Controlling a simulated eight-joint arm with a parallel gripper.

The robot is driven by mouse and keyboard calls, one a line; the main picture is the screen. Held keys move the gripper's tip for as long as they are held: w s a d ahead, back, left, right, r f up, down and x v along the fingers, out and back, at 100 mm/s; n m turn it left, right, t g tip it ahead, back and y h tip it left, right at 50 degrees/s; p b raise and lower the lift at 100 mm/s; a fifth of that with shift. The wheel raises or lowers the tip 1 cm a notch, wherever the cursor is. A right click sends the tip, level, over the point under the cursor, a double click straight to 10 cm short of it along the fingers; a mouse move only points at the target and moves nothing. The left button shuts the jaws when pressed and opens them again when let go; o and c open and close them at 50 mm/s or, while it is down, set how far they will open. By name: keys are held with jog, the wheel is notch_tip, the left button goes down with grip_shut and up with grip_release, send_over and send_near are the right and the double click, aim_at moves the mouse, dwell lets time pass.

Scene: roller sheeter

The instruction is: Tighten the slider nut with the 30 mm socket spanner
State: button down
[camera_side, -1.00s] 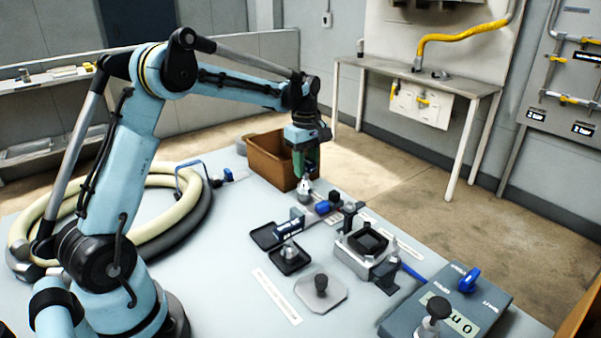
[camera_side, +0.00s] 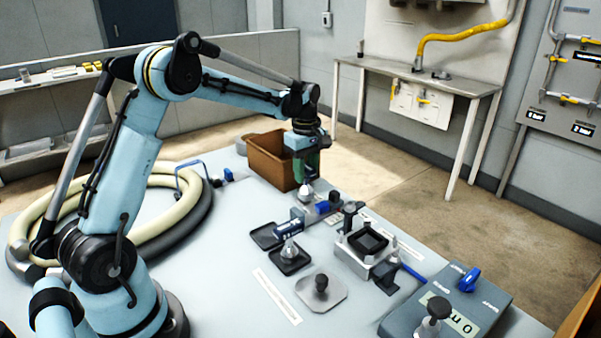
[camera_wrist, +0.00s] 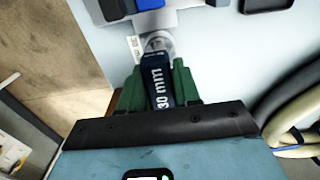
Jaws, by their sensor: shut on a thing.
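My gripper (camera_wrist: 161,85) has green fingers shut on the dark blue handle of the 30 mm socket spanner (camera_wrist: 159,90), whose "30 mm" label reads in the wrist view. Its pale metal socket end (camera_wrist: 158,43) points down at the grey sheeter part below. In the side view my gripper (camera_side: 306,165) is upright over the far end of the slider assembly (camera_side: 325,209), with the socket (camera_side: 306,193) low at its end block. The slider nut is hidden; I cannot tell how fully the socket sits on it.
A second dark-handled tool (camera_side: 288,229) stands in a black tray nearby. A brown bin (camera_side: 266,160) is behind my gripper. A square metal fixture (camera_side: 364,248), a plate with a black knob (camera_side: 321,290) and a grey control box (camera_side: 450,305) stand nearer. Coiled hoses (camera_side: 40,222) lie left.

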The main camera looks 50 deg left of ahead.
jog(key=shift+f, duration=0.55)
dwell(0.4)
jog(key=m, duration=0.3)
jog(key=shift+m, duration=0.3)
jog(key=shift+m, duration=0.3)
jog(key=m, duration=0.3)
